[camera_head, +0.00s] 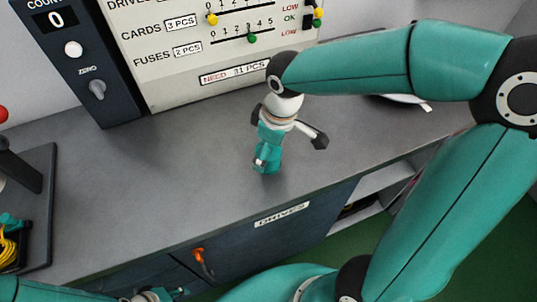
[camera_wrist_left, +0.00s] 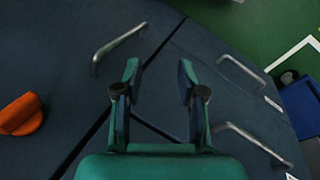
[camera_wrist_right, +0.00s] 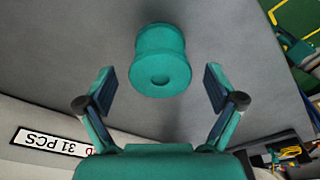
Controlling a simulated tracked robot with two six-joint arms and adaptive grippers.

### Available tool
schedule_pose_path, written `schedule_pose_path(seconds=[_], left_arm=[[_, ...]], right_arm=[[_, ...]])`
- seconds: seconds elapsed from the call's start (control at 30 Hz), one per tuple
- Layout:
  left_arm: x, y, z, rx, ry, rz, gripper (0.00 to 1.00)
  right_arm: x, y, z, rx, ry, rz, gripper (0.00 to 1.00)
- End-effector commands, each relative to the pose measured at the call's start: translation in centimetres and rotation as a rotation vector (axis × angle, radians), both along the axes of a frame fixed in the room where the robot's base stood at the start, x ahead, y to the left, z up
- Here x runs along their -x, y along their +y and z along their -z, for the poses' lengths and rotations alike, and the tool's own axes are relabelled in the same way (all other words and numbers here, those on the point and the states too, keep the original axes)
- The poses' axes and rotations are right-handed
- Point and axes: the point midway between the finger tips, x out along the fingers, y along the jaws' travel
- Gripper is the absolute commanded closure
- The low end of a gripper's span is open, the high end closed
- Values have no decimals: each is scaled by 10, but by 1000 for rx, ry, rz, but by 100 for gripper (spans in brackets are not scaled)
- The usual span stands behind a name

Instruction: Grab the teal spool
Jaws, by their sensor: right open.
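The teal spool (camera_wrist_right: 160,48) stands on the grey bench top in the right wrist view, with wider rims and a narrower waist. My right gripper (camera_wrist_right: 160,80) is open, its fingers either side of the spool's near end in the picture; I see no contact. In the head view my right gripper (camera_head: 264,158) points down over the bench, and its teal parts are hard to tell from the spool there. My left gripper (camera_wrist_left: 158,75) is open and empty in front of the dark cabinet fronts. It shows partly at the bottom edge of the head view (camera_head: 152,295).
A panel (camera_head: 200,45) with sliders and a counter box (camera_head: 72,55) stand at the back of the bench. A black stand (camera_head: 30,200) and yellow cable (camera_head: 8,248) are at the left. An orange handle (camera_head: 203,262) is on the cabinet front. The bench's left middle is clear.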

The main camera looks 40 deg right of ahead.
Motion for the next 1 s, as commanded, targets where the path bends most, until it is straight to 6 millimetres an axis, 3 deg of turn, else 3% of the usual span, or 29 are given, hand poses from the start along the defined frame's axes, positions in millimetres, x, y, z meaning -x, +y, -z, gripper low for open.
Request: schedule_pose_path(seconds=[0.1,0.37,0.8,1.0], left_arm=[[0,0,0,0,0,0,60],[0,0,0,0,0,0,60],[0,0,0,0,0,0,60],[0,0,0,0,0,0,60]], right_arm=[[-1,1,12,0,1,0,8],[-2,1,13,0,-1,0,8],[-2,1,13,-1,-2,0,79],[-2,1,13,-1,-2,0,79]])
